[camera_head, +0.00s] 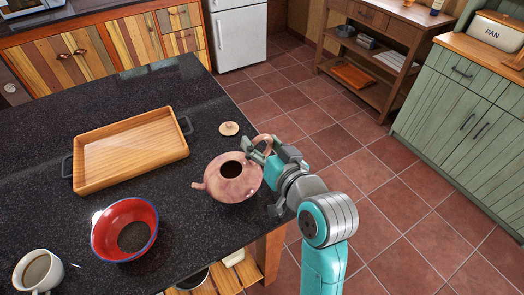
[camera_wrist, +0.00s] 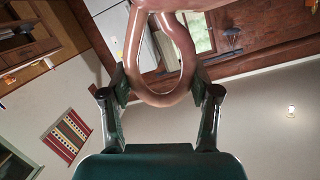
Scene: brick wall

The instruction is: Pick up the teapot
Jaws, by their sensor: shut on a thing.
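The teapot (camera_head: 233,180) is pinkish-brown, with an open top and its spout pointing left, near the right edge of the dark counter in the head view. Its looped handle is on the right side. My gripper (camera_head: 262,150) is shut on that handle. In the wrist view the handle loop (camera_wrist: 163,97) sits between the two fingers of my gripper (camera_wrist: 162,90). The teapot's body is mostly out of the wrist view. I cannot tell whether its base touches the counter. A small round lid (camera_head: 229,129) lies on the counter behind the teapot.
A wooden tray (camera_head: 130,150) with dark handles lies on the counter (camera_head: 60,205) to the left. Open tiled floor (camera_head: 390,215) lies right of the counter.

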